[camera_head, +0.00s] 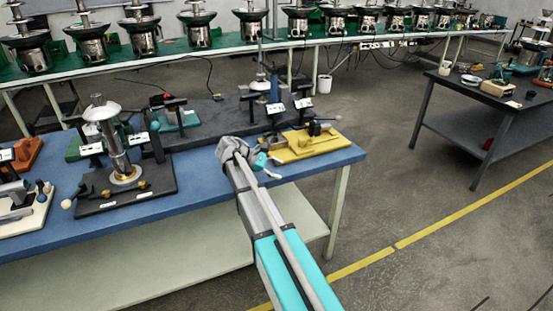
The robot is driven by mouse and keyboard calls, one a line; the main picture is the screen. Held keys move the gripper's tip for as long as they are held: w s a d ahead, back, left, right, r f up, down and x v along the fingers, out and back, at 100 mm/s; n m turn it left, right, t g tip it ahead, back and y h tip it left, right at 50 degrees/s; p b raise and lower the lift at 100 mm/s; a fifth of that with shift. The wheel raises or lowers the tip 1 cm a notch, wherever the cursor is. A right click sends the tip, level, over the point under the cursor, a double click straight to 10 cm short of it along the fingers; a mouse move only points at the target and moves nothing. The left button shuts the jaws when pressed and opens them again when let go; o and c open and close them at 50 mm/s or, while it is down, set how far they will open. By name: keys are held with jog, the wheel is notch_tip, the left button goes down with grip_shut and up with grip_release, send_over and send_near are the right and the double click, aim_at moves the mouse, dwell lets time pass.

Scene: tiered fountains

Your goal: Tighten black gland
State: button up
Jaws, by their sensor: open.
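My gripper (262,164) is at the far end of my grey and teal arm, over the front edge of the blue bench. Its fingers are small and partly hidden by the wrist; it looks open, with nothing visible in it. To its right, a yellow plate (290,151) lies on the bench and carries a small black fitting (315,129) with a rod at its side. The gripper is apart from this fitting. I cannot tell whether this fitting is the black gland; no part is clearly readable as one.
A black base (92,203) with a tall metal fountain (117,150) stands left on the blue bench (203,195). Several other fixtures crowd the bench. A long green bench (165,53) with bowl-topped units runs behind. A dark table (455,88) stands right, with open floor between.

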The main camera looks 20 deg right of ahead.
jog(key=s+a+f+m+t+y+b, duration=0.2)
jog(key=s+a+f+m+y, duration=0.3)
jog(key=s, duration=0.5)
jog(key=s+a+f+m+t+y+b, duration=0.2)
jog(key=s+a+f+m+y+b, duration=0.2)
jog(key=s+a+f, duration=0.6)
jog(key=f+m+y, duration=0.1)
jog(key=y, duration=0.1)
jog(key=shift+f+y, duration=0.3)
jog(key=shift+y, duration=0.1)
